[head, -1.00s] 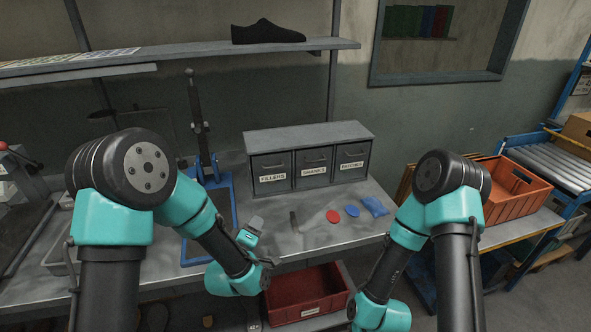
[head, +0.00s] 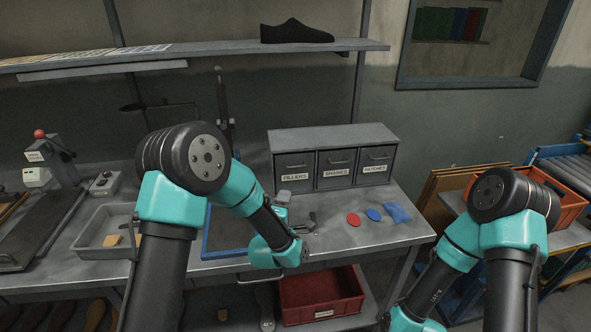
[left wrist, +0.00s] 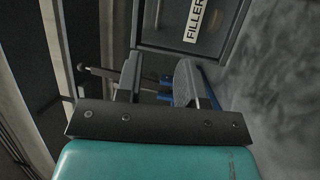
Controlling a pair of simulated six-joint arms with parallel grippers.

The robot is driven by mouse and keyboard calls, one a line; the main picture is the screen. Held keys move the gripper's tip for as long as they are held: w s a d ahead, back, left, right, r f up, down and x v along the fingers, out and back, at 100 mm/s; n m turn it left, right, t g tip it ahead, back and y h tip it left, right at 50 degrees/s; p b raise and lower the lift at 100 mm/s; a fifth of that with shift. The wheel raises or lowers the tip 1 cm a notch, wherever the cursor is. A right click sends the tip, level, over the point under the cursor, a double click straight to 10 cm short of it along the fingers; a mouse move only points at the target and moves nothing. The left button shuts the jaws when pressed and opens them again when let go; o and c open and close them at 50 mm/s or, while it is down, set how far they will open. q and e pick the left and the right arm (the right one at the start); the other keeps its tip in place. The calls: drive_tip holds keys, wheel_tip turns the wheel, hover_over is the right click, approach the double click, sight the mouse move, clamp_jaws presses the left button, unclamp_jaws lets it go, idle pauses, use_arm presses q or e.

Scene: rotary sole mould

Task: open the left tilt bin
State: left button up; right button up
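The left tilt bin is the grey drawer-like bin labelled FILLERS (head: 295,162), at the left of a grey three-bin cabinet (head: 335,136) on the bench. Its front looks closed, flush with its neighbours. In the left wrist view the FILLERS bin (left wrist: 165,22) shows turned sideways at the top, beyond the fingers. My right gripper is outside the frame.
A red disc (head: 353,219), a blue disc (head: 374,215) and a blue packet (head: 397,212) lie right of my left arm. A red bin (head: 322,290) sits under the bench.

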sight(293, 167)
use_arm(q)
drive_tip(key=x, duration=1.5)
drive_tip(key=shift+c, duration=0.4)
drive_tip(key=shift+d, duration=0.1)
clamp_jaws()
